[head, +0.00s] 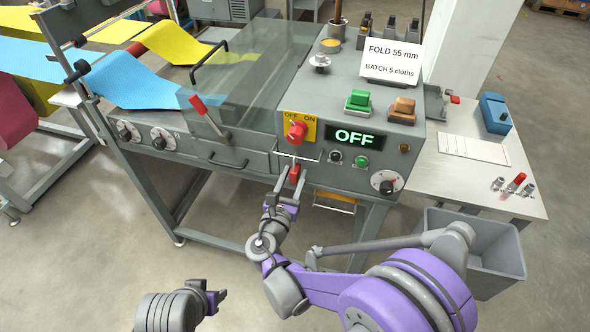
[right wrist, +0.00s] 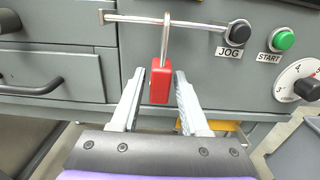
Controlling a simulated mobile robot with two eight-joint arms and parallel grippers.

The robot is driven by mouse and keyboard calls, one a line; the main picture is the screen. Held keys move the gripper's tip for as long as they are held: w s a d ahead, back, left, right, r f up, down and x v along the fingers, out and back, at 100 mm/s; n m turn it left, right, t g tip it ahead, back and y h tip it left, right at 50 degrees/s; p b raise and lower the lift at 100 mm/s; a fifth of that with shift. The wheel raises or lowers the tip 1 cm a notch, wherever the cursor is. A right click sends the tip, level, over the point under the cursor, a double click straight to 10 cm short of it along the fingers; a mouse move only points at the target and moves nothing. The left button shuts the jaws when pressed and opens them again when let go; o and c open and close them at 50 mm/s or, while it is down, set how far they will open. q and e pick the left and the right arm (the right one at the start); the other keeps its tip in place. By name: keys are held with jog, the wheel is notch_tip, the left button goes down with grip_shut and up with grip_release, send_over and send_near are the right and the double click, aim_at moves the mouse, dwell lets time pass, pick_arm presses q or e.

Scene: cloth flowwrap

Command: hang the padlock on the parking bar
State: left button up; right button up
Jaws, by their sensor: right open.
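The red padlock (head: 295,172) is at the parking bar (head: 309,159) on the machine's front, below the red switch handle. In the right wrist view the padlock body (right wrist: 160,82) hangs upright below the thin metal parking bar (right wrist: 140,19). Its steel shackle reaches up across the bar; whether it loops fully around cannot be told. My right gripper (head: 288,181) is open, with one finger on each side of the padlock body. A gap shows at the right finger; the left finger is very close. My left gripper (head: 216,298) is low in the head view, away from the machine; its jaws are unclear.
The red rotary switch (head: 296,131) sits on a yellow OFF/ON plate above the bar. The OFF display (head: 355,137) and JOG and START buttons are to its right. A drawer handle (right wrist: 30,87) juts out at left. A grey bin (head: 500,250) stands at right.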

grip_shut()
jog(key=shift+r+p, duration=0.55)
jog(key=shift+r, duration=0.4)
dwell(0.3)
jog(key=shift+s, duration=0.15)
jog(key=b+v, duration=0.1)
jog(key=v, duration=0.5)
jog(key=shift+s, duration=0.35)
dwell(1.0)
jog(key=shift+a, duration=0.1)
jog(key=shift+f, duration=0.1)
